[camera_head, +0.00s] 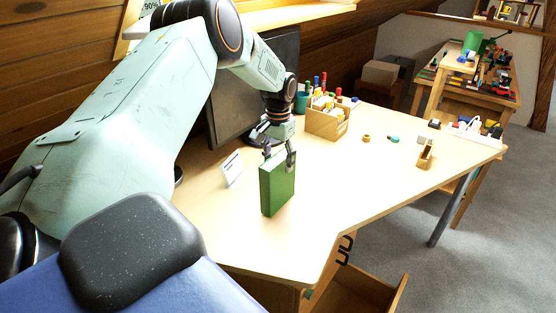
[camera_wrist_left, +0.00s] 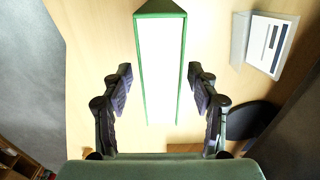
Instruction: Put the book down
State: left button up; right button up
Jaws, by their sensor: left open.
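A green book (camera_head: 277,187) stands upright on the light wooden table (camera_head: 380,170). My left gripper (camera_head: 278,157) is just above and around the book's top edge. In the left wrist view, the book (camera_wrist_left: 160,65) shows its white page edges and green covers between the fingers. My left gripper (camera_wrist_left: 160,90) is open there, with a gap between each finger pad and the book. My right gripper is in neither view.
A small white card (camera_head: 232,168) stands left of the book. A wooden organizer (camera_head: 328,122) with pens and a dark monitor (camera_head: 255,85) stand behind. A small wooden holder (camera_head: 425,156) and a power strip (camera_head: 474,134) lie to the right. The table's front edge is close to the book.

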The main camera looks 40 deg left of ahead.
pick_arm(q)
notch_tip(320, 180, up, 12)
jog(key=p, duration=0.1)
jog(key=shift+m+g+h, duration=0.4)
jog(key=shift+m+h, duration=0.1)
jog(key=shift+m, duration=0.2)
jog(key=s+d+f, duration=0.4)
jog(key=d+f, duration=0.2)
jog(key=f, duration=0.1)
jog(key=s+d+f, duration=0.4)
jog(key=d+f, duration=0.2)
jog(key=f, duration=0.1)
jog(key=s+d+f, duration=0.4)
jog(key=d+f, duration=0.3)
jog(key=f, duration=0.1)
jog(key=shift+s, duration=0.3)
jog(key=s+d+f, duration=0.1)
jog(key=s+d, duration=0.1)
jog(key=s, duration=0.6)
jog(key=s+d+f, duration=0.2)
jog(key=s, duration=0.6)
jog(key=s+d+f+y, duration=0.1)
jog(key=s+d+f, duration=0.1)
jog(key=s, duration=0.6)
jog(key=shift+d+n+t, duration=0.3)
jog(key=shift+d+t, duration=0.1)
jog(key=shift+d, duration=0.1)
